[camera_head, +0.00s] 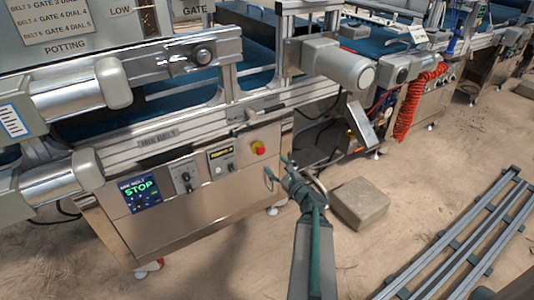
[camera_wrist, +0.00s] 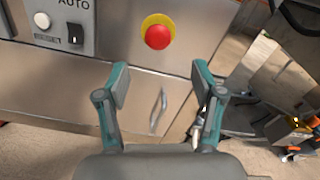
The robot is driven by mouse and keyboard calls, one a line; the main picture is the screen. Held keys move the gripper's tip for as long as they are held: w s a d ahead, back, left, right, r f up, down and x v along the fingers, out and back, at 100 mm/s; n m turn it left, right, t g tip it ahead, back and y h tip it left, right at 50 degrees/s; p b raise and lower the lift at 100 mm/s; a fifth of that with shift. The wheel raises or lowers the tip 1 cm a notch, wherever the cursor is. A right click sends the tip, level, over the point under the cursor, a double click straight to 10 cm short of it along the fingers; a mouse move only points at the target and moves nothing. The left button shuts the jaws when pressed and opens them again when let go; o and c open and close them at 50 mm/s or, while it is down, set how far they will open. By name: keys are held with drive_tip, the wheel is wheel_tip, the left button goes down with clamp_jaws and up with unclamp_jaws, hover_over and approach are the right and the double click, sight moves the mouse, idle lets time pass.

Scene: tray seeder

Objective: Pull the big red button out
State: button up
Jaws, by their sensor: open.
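The big red button (camera_head: 258,147) sits on a yellow disc on the steel front panel of the belt machine. In the wrist view the red button (camera_wrist: 158,37) shows above and between my fingers, with its yellow ring around it. My gripper (camera_head: 287,168) is to the right of and below the button in the head view. In the wrist view my gripper (camera_wrist: 159,80) has its two teal fingers spread wide with nothing between them. The fingers are apart from the button. Whether the button is pressed in or out cannot be told.
Left of the button are a panel with a switch (camera_head: 220,159), a selector panel (camera_head: 184,176) and a STOP display (camera_head: 140,191). A door handle (camera_wrist: 157,110) lies below the button. A stone block (camera_head: 359,203) and metal rails (camera_head: 450,240) lie on the floor to the right.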

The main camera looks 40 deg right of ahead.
sight(262, 152)
drive_tip(key=w, duration=0.3)
drive_tip(key=w+d+b, duration=0.1)
drive_tip(key=w, duration=0.6)
drive_tip(key=shift+w+d+f, duration=0.1)
drive_tip(key=shift+w+d, duration=0.1)
drive_tip(key=shift+w, duration=0.15)
drive_tip(key=shift+c, duration=0.2)
